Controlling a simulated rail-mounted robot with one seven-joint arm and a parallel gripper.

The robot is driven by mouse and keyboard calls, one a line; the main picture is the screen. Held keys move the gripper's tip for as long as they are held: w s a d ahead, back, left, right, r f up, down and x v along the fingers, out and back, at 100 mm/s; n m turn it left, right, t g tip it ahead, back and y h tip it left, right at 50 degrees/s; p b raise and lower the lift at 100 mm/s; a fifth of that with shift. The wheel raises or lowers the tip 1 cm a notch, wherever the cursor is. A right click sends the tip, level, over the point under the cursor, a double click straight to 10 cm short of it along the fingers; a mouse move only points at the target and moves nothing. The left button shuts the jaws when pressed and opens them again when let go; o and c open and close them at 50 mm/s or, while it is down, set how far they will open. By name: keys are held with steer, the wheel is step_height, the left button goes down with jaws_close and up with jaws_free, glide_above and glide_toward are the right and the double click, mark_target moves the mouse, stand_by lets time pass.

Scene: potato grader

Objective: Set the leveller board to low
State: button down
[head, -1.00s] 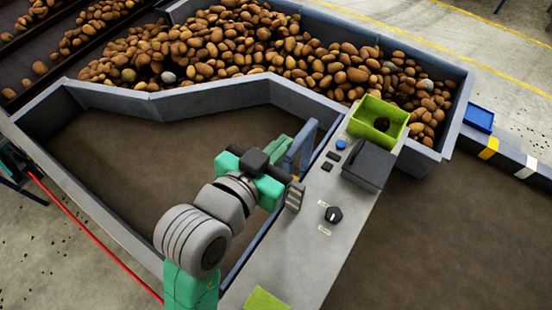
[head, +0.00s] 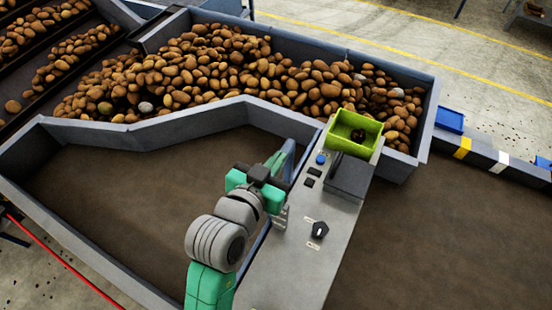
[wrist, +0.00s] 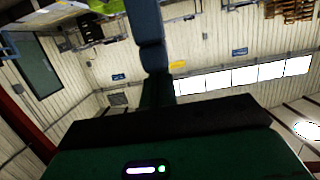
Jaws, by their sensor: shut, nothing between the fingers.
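A sloping grey panel (head: 265,282) carries a black rotary knob (head: 320,231) with a white pointer mark and small labels, too small to read. I cannot tell which part sets the leveller board. My gripper (head: 281,217) is shut and empty at the panel's left edge, left of the knob and apart from it. In the wrist view a blue-grey bar (wrist: 147,45) stands beyond the dark green gripper housing; contact cannot be judged.
A blue button (head: 320,159), black switches (head: 311,177), a dark box (head: 349,181) and a green bin (head: 345,143) sit farther along the panel. The grey hopper (head: 250,101) behind holds many potatoes (head: 210,65). An empty brown belt (head: 110,185) lies left.

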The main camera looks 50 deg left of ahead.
step_height(320, 180, down, 5)
steer(key=b, duration=0.3)
steer(key=shift+f, duration=0.1)
steer(key=shift+r, duration=0.2)
